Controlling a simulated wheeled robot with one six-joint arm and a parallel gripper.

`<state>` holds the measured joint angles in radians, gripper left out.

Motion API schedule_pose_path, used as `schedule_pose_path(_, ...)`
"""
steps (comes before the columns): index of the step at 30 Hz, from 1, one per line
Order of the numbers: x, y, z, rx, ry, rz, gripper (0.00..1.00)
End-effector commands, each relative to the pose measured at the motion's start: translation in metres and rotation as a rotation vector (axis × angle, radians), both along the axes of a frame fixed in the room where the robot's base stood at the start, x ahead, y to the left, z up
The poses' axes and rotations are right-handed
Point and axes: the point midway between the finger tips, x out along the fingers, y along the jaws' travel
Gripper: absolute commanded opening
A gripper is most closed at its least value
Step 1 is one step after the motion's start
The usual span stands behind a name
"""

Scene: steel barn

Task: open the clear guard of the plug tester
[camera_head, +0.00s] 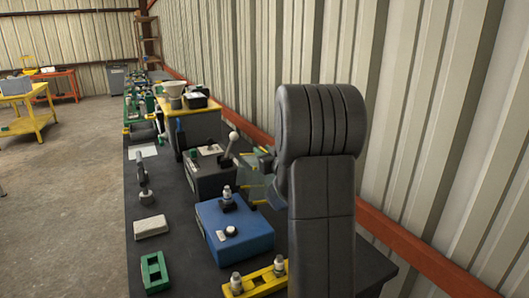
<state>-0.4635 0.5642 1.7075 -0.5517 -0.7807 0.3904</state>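The plug tester looks like a blue box (233,243) on the dark bench, with a plug (227,194) standing upright in a dark holder on top and a round knob near its front. A clear, faintly greenish panel with yellow edges (257,183), probably the guard, stands raised behind the box's right side. My gripper (268,178) is at that panel, mostly hidden behind my dark arm. Only small dark parts of it show left of the arm. I cannot tell whether it touches the panel or how its fingers stand.
A dark box with a lever (210,179) stands behind the blue box. A yellow rack with plugs (256,280), a green block (155,271) and a grey block (151,227) lie nearer. The corrugated wall with its orange rail (412,250) bounds the right.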

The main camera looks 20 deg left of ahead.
Motion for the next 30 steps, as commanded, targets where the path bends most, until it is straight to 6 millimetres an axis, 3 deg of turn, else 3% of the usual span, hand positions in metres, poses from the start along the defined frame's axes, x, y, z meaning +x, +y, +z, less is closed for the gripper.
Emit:
schedule_pose_path(1, 0.000, 0.000, 0.000, 0.000, 0.000, 0.000, 0.19)
schedule_pose_path(4, 0.000, 0.000, 0.000, 0.000, 0.000, 0.000, 0.00)
schedule_pose_path(14, -0.003, 0.002, 0.000, -0.013, -0.017, 0.001, 0.00)
schedule_pose_path(30, -0.035, 0.031, 0.010, -0.190, -0.220, 0.002, 0.00)
